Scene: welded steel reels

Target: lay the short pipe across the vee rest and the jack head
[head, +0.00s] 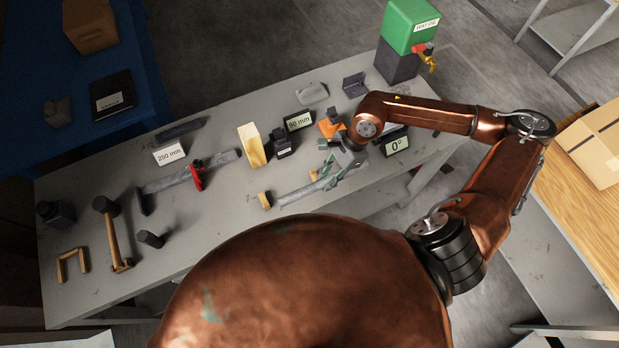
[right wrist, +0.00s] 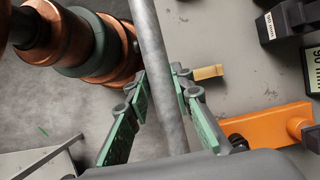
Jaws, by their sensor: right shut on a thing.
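The short pipe (head: 298,194) is a plain grey tube, slanting over the near part of the grey table. My right gripper (head: 328,174) is shut on it near its right part; in the right wrist view the pipe (right wrist: 160,70) runs between the green-padded fingers (right wrist: 158,103). I cannot tell whether it touches the table. An orange piece with dark parts (head: 331,127), possibly the jack, stands just beyond the gripper, partly hidden by my arm; it also shows in the right wrist view (right wrist: 268,126). A dark notched piece (head: 355,84) at the back may be the vee rest. My left gripper is out of view.
A small tan block (head: 265,200) lies at the pipe's left end. A yellow wood block (head: 252,145), a black block (head: 282,144), a 90 mm display (head: 299,121) and a 0° display (head: 396,144) stand behind.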

